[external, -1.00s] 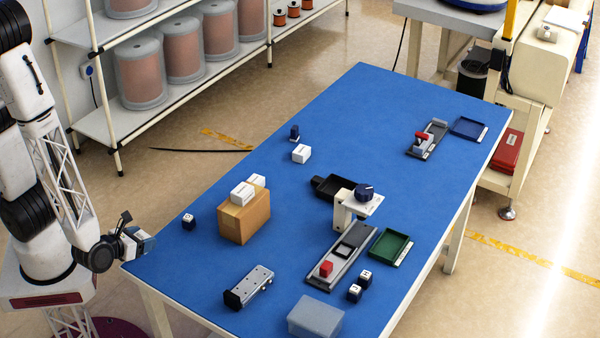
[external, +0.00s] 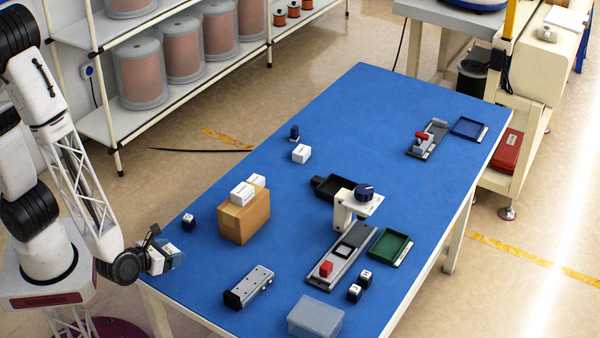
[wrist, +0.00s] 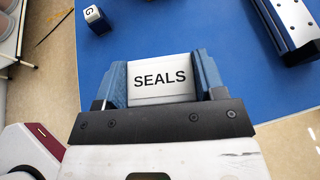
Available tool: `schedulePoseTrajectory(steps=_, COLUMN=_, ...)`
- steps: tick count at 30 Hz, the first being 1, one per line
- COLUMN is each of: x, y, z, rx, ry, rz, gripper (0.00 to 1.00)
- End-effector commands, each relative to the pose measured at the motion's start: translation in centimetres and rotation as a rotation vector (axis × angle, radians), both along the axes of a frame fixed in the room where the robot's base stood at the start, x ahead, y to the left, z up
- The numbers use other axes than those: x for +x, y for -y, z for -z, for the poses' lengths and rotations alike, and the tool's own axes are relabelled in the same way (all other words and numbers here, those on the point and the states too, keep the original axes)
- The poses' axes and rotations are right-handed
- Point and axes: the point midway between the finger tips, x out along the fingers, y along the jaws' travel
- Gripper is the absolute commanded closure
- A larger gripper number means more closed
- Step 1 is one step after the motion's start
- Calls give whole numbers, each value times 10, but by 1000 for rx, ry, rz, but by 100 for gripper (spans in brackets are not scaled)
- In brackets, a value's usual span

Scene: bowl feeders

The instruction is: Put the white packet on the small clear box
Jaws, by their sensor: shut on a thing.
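A white packet (wrist: 160,80) printed "SEALS" sits between the two blue fingers of my gripper (wrist: 162,75) in the wrist view. My gripper is shut on it. In the external view my gripper (external: 168,257) is at the table's near left edge, above the tabletop; the packet is hard to make out there. The small clear box (external: 315,317) stands at the table's front edge, to the right of and apart from my gripper. It is pale and translucent. It does not show in the wrist view.
A grey metal block (external: 248,287) lies between my gripper and the clear box. A cardboard box (external: 245,222) with white cartons on top stands behind. A small dark cube (external: 188,222) is near the left edge. A grey fixture (external: 340,262) stands right of centre.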

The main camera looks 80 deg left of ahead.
Motion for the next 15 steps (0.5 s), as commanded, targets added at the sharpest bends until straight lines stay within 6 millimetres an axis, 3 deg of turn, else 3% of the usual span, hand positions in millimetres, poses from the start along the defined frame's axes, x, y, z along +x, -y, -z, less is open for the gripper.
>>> schedulePoseTrajectory(steps=15, x=143, y=133, z=-38, rx=-2, ry=5, rz=145, gripper=61)
